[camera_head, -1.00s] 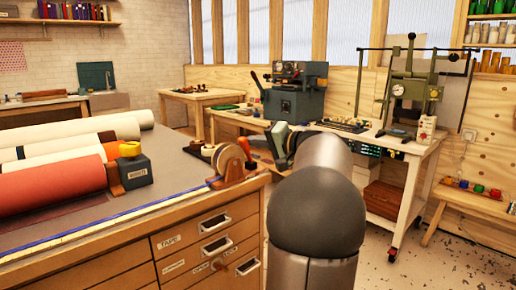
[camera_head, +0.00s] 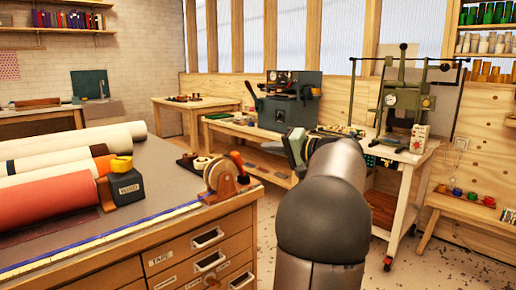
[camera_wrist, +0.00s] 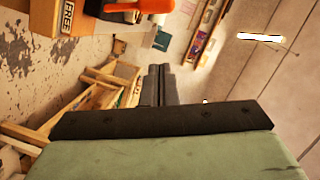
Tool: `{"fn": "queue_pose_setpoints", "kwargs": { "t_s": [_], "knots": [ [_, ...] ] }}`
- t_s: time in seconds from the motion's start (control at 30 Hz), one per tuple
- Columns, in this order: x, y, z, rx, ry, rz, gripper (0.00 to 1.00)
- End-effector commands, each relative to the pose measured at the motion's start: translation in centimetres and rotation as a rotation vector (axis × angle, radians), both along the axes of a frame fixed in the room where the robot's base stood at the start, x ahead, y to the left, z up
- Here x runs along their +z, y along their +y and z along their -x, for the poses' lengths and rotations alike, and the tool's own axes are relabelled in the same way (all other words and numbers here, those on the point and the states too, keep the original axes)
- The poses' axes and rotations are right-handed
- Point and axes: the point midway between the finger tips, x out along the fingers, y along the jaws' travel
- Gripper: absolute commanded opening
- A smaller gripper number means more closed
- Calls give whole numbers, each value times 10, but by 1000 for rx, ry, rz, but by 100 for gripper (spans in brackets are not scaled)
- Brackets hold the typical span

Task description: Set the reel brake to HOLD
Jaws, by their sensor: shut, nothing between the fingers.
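The reel (camera_head: 217,176) stands in a wooden holder at the right end of the drawer cabinet's top in the head view. An orange lever (camera_head: 237,161) sticks up beside it. In the wrist view an orange handle (camera_wrist: 138,6) is cut off by the top edge, and a label reading FREE (camera_wrist: 67,17) shows to its left. My gripper (camera_wrist: 160,72) is shut and empty, with its fingertips below the orange handle in that picture and apart from it. In the head view my arm hides most of the gripper. I cannot read a HOLD label.
A dark box marked WIND (camera_head: 126,187) with a yellow knob stands at the end of several large rolls (camera_head: 50,203) on the cabinet. A blue-edged measuring strip (camera_head: 110,236) runs along the front edge. A press (camera_head: 405,95) stands on a white cart behind my arm. Floor shows at right.

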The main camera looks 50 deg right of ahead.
Motion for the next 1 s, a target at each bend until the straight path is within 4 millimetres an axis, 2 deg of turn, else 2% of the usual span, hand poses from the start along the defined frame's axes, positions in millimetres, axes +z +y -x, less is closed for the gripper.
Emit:
{"fn": "queue_pose_setpoints", "kwargs": {
  "t_s": [0.1,0.33,1.0],
  "knots": [
    [1,-5,25,-3,1,-3,0],
    [3,-10,52,-2,1,-3,0],
    [4,-10,55,1,1,-3,0]
  ]
}}
